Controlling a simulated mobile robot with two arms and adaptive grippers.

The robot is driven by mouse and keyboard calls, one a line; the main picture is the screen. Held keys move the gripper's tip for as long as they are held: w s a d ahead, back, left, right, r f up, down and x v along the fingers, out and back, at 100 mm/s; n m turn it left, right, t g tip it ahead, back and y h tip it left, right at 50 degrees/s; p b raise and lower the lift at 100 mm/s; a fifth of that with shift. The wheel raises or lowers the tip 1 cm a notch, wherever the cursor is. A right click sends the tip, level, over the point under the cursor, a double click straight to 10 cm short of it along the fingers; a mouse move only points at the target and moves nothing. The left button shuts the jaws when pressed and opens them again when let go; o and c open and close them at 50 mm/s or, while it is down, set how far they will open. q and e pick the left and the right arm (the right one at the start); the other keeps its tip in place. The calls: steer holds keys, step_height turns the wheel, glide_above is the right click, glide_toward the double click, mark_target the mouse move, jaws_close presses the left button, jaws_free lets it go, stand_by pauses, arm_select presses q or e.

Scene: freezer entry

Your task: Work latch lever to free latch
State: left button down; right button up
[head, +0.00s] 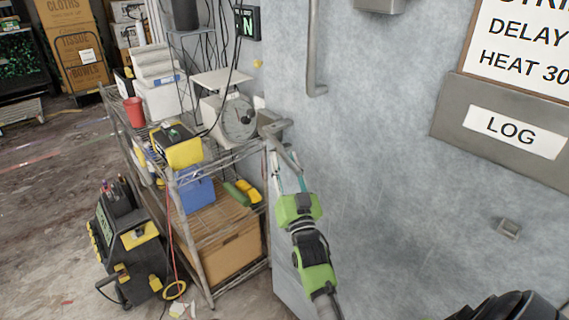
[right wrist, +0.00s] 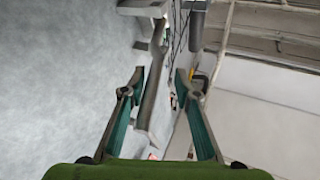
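The grey metal latch lever (head: 285,152) hangs slanting down from its bracket (head: 272,124) at the left edge of the grey freezer door. My right gripper (head: 288,172) is at the lever's lower part, its green body below it. In the right wrist view the lever (right wrist: 151,95) runs between the two fingers of my right gripper (right wrist: 160,78). The fingers are apart, with a gap to the right of the lever. The lever is nearer the left finger; whether it touches is unclear. My left gripper is not in view.
A wire shelf rack (head: 190,225) with a scale (head: 238,118) and boxes stands close left of the lever. A vertical door handle (head: 313,50) is above.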

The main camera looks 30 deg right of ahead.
steer(key=v, duration=1.2)
stand_by(0.3)
